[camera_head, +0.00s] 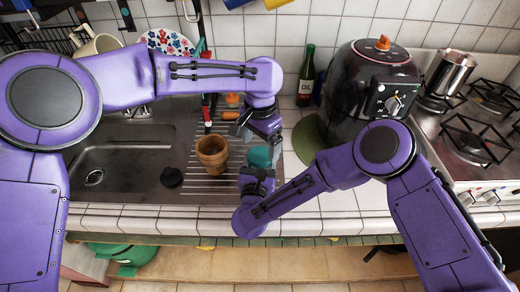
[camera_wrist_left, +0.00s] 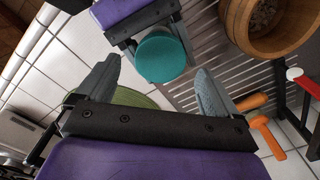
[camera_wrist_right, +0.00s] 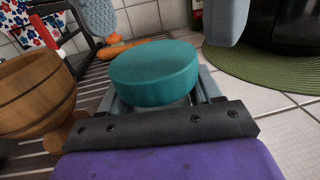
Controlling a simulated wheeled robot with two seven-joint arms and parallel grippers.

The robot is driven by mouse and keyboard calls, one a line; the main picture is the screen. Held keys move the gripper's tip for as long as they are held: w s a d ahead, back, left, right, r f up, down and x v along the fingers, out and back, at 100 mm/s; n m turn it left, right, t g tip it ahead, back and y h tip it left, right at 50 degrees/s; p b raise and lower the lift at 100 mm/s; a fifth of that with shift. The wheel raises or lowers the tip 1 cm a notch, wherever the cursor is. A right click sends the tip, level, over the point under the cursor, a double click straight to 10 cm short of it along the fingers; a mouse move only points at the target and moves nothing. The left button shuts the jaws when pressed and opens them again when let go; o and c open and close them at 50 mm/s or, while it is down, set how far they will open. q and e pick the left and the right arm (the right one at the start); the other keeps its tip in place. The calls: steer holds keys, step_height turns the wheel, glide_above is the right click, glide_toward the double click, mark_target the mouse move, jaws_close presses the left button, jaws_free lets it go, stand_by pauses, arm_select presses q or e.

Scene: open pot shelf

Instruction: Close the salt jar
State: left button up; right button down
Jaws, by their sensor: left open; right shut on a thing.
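A round teal lid (camera_head: 259,156) shows between my two grippers, over the edge of the drain rack. It also shows in the left wrist view (camera_wrist_left: 161,58) and the right wrist view (camera_wrist_right: 155,74). My right gripper (camera_head: 257,172) is shut on the salt jar under this lid. A small pale, glassy part of the jar (camera_wrist_right: 180,103) shows below the lid; the rest is hidden by the gripper. I cannot tell how tightly the lid sits. My left gripper (camera_wrist_left: 158,85) is open and empty, above and just beyond the lid, with its fingers apart from it.
A wooden pot (camera_head: 212,153) with pale grains stands left of the jar on the rack (camera_head: 205,184). An oil bottle (camera_head: 306,76), a green mat (camera_head: 310,140) and a black fryer (camera_head: 372,85) stand to the right.

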arm_select(q)
steer(key=shift+r, duration=0.6)
steer(key=shift+o, duration=0.6)
step_height(320, 180, up, 12)
arm_select(e)
steer(key=shift+c, duration=0.7)
jaws_free()
steer(key=s+b, duration=0.1)
steer(key=s, duration=0.2)
steer(key=s+a+b, duration=0.1)
steer(key=s, duration=0.2)
steer(key=s+b, duration=0.1)
steer(key=s, duration=0.2)
steer(key=shift+s+a+f+b, duration=0.15)
steer(key=shift+s+a+b, duration=0.05)
steer(key=shift+s+b, duration=0.15)
arm_select(q)
steer(key=shift+f, duration=1.85)
arm_select(e)
steer(key=shift+s, duration=0.4)
